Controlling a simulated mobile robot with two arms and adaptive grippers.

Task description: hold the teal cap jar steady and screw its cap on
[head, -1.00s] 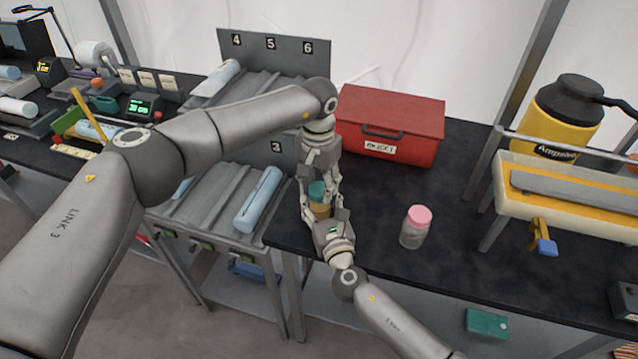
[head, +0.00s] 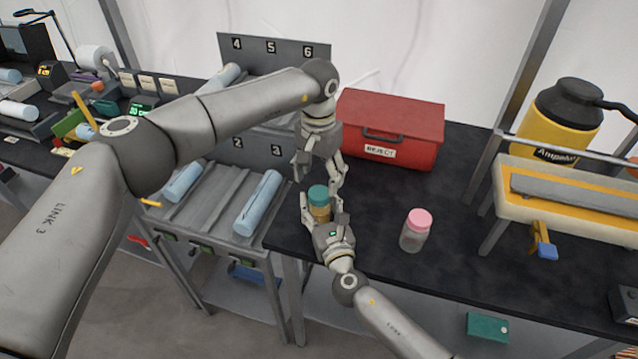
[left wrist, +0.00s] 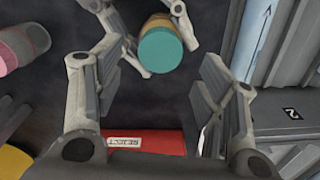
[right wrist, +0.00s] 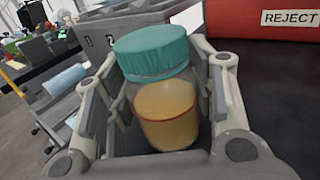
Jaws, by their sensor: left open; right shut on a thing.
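The teal cap jar is a clear jar with amber contents (right wrist: 166,112) and a teal cap (right wrist: 152,50) sitting on its top. In the head view the cap (head: 318,193) shows above my right gripper (head: 322,215), which is shut around the jar's body at the table's left end. The jar looks upright. My left gripper (head: 320,170) is open and empty, pointing down just above the cap and apart from it. In the left wrist view the cap (left wrist: 160,50) lies beyond the open fingers (left wrist: 165,95). Whether the cap is fully seated, I cannot tell.
A pink-lidded jar (head: 416,229) stands to the right on the black table (head: 375,213). A red REJECT box (head: 392,130) is behind. A grey rack (head: 220,195) with blue rolls is at the left. A yellow flask (head: 570,120) stands far right.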

